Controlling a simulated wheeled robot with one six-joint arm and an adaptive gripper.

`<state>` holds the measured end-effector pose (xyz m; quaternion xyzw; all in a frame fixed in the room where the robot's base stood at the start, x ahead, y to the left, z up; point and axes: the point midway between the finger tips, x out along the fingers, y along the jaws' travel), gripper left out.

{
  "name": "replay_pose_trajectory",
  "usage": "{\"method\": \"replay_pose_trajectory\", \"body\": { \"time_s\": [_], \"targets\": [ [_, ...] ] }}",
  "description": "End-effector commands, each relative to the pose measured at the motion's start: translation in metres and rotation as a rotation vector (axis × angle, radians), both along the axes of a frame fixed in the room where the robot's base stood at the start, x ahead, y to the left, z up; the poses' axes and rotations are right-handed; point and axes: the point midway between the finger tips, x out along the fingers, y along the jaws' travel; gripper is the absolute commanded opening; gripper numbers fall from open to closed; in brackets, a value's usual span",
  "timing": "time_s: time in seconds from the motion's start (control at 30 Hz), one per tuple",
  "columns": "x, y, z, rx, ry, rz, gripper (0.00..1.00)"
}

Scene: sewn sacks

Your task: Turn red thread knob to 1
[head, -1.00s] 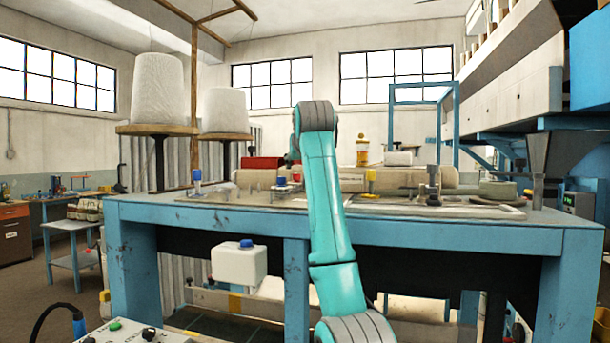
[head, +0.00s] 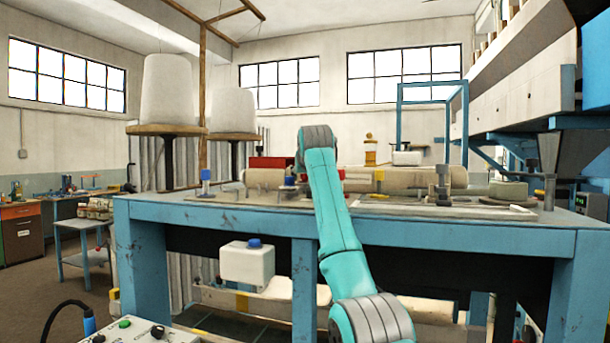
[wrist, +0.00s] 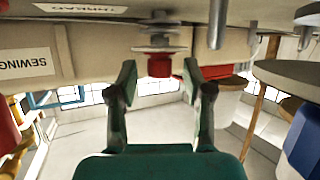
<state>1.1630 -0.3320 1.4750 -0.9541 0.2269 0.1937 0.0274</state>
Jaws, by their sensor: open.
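In the wrist view a red knob (wrist: 160,66) hangs below a metal disc and spindle, under a pale machine body with a THREAD label (wrist: 80,8). My gripper (wrist: 160,76) is open, with one dark green finger on each side of the knob. There are visible gaps between fingers and knob; I cannot tell the depth between them. In the head view my teal arm reaches over the blue bench and my gripper is hidden behind it. The knob's number marks are not readable.
A SEWING label (wrist: 26,63) is on the machine at left. A metal rod (wrist: 218,22) stands close right of the knob. A blue part (wrist: 306,138) is at the right edge. In the head view, the blue bench (head: 420,232) carries rolls and fittings, and a red box (head: 270,162).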

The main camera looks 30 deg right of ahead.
Motion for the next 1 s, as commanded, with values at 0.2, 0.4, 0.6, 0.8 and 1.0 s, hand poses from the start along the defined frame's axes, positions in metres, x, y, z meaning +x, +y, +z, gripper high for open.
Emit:
{"method": "replay_pose_trajectory", "body": {
  "time_s": [0.2,0.4,0.6,0.8,1.0],
  "targets": [
    [-0.0001,0.0,-0.0002,0.0,0.0,0.0,0.11],
    [0.0001,0.0005,-0.0003,0.001,0.001,-0.002,0.0],
    [0.0015,0.0019,-0.001,0.001,0.004,-0.078,0.0],
    [0.0014,0.0024,-0.0008,0.001,0.001,-0.131,0.0],
    [0.0013,0.0019,-0.001,0.001,0.001,-0.132,0.0]
  ]
}}
